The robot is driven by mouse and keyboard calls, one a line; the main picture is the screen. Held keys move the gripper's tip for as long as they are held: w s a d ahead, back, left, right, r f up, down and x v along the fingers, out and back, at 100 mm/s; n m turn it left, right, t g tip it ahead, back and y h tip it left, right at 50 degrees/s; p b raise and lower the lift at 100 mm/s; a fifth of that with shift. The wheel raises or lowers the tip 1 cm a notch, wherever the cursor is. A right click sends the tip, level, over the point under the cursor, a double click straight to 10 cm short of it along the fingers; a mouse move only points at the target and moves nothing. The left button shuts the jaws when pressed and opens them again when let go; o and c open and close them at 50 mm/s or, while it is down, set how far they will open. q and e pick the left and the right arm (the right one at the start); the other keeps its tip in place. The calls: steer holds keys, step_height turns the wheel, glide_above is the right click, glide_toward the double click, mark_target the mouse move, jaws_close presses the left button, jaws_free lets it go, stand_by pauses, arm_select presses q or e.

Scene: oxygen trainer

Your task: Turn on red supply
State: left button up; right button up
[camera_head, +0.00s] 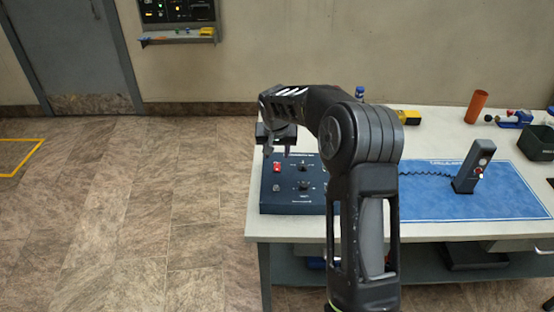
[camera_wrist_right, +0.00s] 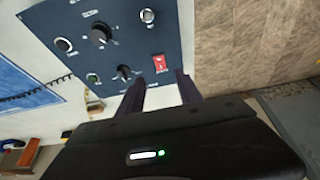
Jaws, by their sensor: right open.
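The dark blue control panel (camera_head: 292,203) lies at the left end of the table, partly hidden by my right arm. A red switch (camera_head: 277,168) sits on its far left part and also shows in the right wrist view (camera_wrist_right: 159,63). My right gripper (camera_head: 279,150) is just above and beyond that switch, pointing down. In the right wrist view its two dark fingers (camera_wrist_right: 160,82) are apart with nothing between them, and the red switch shows just beyond their tips. I cannot tell whether they touch the panel. My left gripper is not in view.
Black knobs (camera_wrist_right: 101,34) and round indicators (camera_wrist_right: 64,45) are also on the panel. A handset box (camera_head: 467,178) with a coiled cord (camera_head: 428,173) stands on the blue mat (camera_head: 425,202). An orange cylinder (camera_head: 476,107) and a dark bin (camera_head: 537,143) are farther right.

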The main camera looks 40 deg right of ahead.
mark_target(277, 166)
steer(key=shift+w+d+f, duration=0.1)
steer(key=shift+w+f, duration=0.05)
steer(key=shift+f, duration=0.25)
steer(key=shift+p+x, duration=1.05)
steer(key=shift+x, duration=2.45)
steer(key=shift+c, duration=0.5)
jaws_close()
